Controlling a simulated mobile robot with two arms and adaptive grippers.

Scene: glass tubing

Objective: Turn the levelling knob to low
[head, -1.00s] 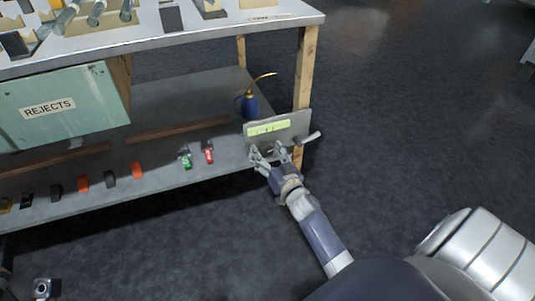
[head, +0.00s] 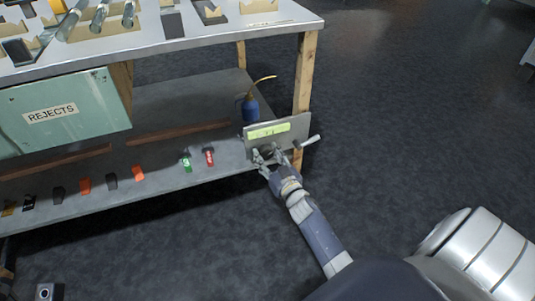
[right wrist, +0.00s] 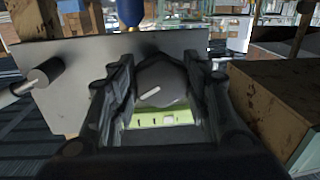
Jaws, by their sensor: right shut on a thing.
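The levelling knob (right wrist: 162,84) is a dark round knob with a white pointer line, on a grey metal panel (head: 290,132) at the right end of the lower shelf. In the right wrist view its pointer line slants from lower left to upper right. A green label strip with marks (head: 268,130) is on the panel; the wrist view shows it (right wrist: 160,119) below the knob. My right gripper (head: 266,154) is at the panel, its fingers on either side of the knob and shut on it. In the head view the fingers mostly hide the knob. My left gripper is not in view.
A lever with a pale grip (head: 309,141) sticks out at the panel's right. A blue oil can (head: 251,108) stands behind the panel. A wooden table leg (head: 305,75) is close by. Green and red clips (head: 209,157) lie left on the shelf (head: 150,160).

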